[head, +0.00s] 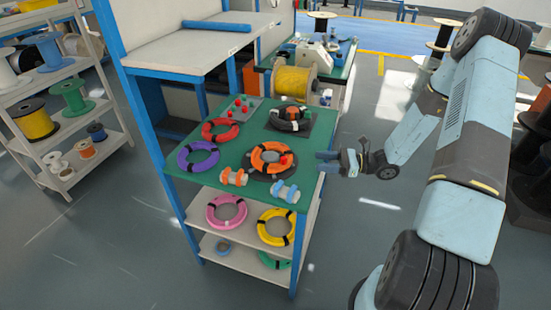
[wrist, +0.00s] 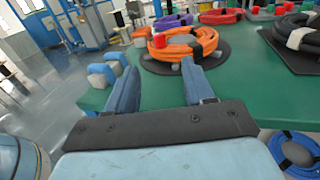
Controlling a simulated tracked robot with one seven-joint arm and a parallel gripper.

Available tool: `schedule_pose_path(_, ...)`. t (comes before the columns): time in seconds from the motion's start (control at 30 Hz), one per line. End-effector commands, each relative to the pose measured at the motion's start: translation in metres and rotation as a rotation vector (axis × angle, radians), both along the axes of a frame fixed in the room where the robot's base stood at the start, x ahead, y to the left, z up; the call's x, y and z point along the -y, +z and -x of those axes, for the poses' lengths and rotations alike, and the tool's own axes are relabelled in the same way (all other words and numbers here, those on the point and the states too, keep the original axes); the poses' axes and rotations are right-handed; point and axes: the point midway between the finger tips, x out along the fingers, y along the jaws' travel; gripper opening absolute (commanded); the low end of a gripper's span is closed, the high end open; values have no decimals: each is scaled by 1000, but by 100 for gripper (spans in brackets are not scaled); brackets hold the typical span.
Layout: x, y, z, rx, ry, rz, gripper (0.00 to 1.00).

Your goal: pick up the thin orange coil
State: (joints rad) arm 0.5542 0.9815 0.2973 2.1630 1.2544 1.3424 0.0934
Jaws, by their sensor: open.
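The orange coil (head: 257,159) lies flat on a dark round plate (head: 250,172) on the green bench top. It has black bands and a red piece at its side. In the wrist view the orange coil (wrist: 175,53) is ahead of the fingers, with a red block at its left edge. I cannot tell how thin it is. My gripper (head: 322,161) is just off the right edge of the bench and points left toward the coil. In the wrist view my gripper (wrist: 157,72) has its two blue fingers apart with nothing between them.
Purple (head: 186,165), red (head: 207,133) and black (head: 281,124) coils share the top. Pink (head: 212,215) and yellow (head: 264,230) coils lie on the shelf below.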

Motion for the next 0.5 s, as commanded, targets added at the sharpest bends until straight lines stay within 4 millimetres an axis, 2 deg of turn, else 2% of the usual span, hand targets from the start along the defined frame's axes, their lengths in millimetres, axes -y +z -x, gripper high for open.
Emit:
schedule_pose_path(0.1, -23, 1, -1, 1, 4, -1, 52)
schedule_pose_path(0.3, -54, 1, -3, 1, 4, -1, 52)
schedule_pose_path(0.5, -66, 0, -5, 1, 2, 1, 52)
